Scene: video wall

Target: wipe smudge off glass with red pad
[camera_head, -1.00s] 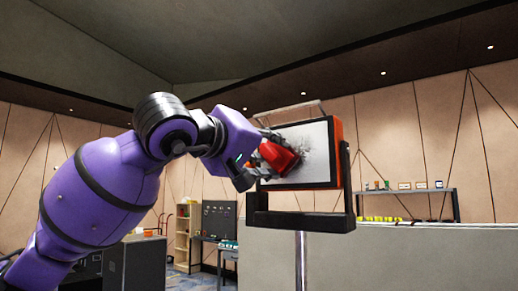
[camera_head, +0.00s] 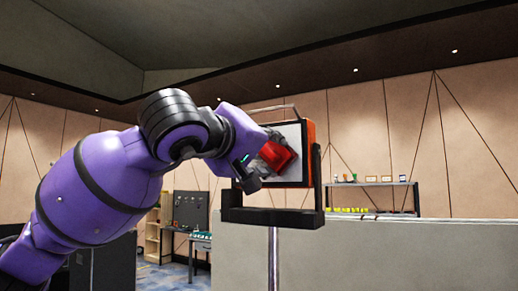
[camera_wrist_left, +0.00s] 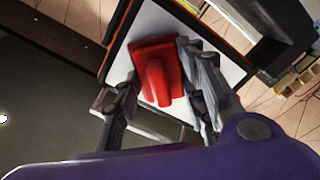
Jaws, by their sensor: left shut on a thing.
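The glass (camera_head: 293,177) is a pale panel in an orange and black frame (camera_head: 308,150), held upright by a black bracket (camera_head: 275,216) on a pole. My left gripper (camera_head: 262,165) is shut on the red pad (camera_head: 277,155), in front of the glass. I cannot tell whether the pad touches it. The left wrist view shows the red pad (camera_wrist_left: 156,60) between the gripper's fingers (camera_wrist_left: 158,92), with the white panel (camera_wrist_left: 146,24) behind. The smudge is mostly hidden by pad and gripper; only some grey shading shows near the pad. My right gripper is not in view.
A long grey partition (camera_head: 370,255) stands to the right behind the pole. A shelf (camera_head: 375,184) with small items is farther back. A pegboard (camera_head: 191,209) and bench are at the back, below my arm. The air right of the frame is clear.

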